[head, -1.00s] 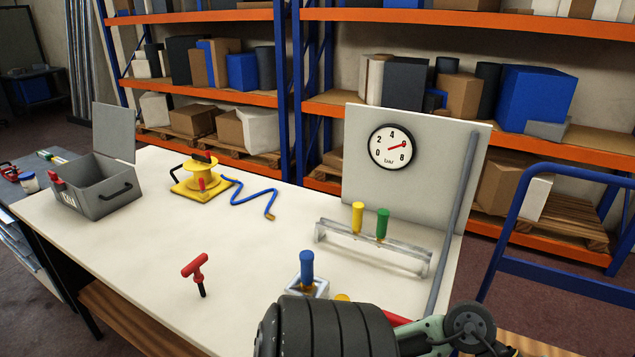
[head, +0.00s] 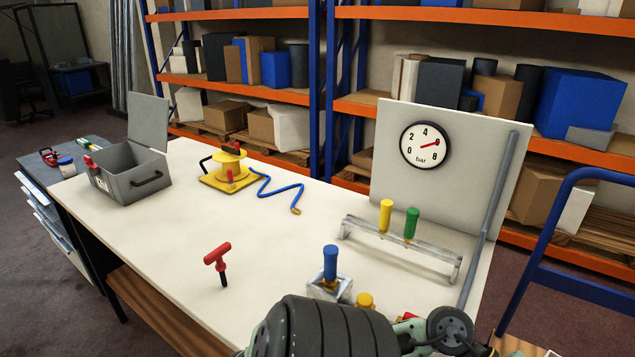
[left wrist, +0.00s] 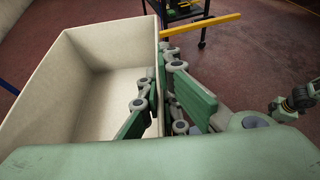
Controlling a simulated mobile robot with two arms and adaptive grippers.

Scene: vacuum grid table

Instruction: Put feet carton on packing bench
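A cream open-topped box (left wrist: 75,95), which I take for the feet carton, fills the left of the left wrist view; its inside looks empty. My left gripper (left wrist: 160,75) straddles the box's right wall, one green finger inside and one outside, and appears closed on that wall. A mechanism that may be my right gripper (left wrist: 298,98) is at the right edge of the left wrist view. I cannot identify the packing bench for certain.
A cream-topped table (head: 130,235) carries a grey toolbox (head: 135,180), yellow reel (head: 228,175), red T-handle (head: 218,262), blue-handled piece (head: 331,265) and clear rack (head: 400,245). Orange shelving (head: 240,90) stands behind. A blue rail (head: 545,235) is at right. A wheeled trolley (left wrist: 185,12) stands beyond the box.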

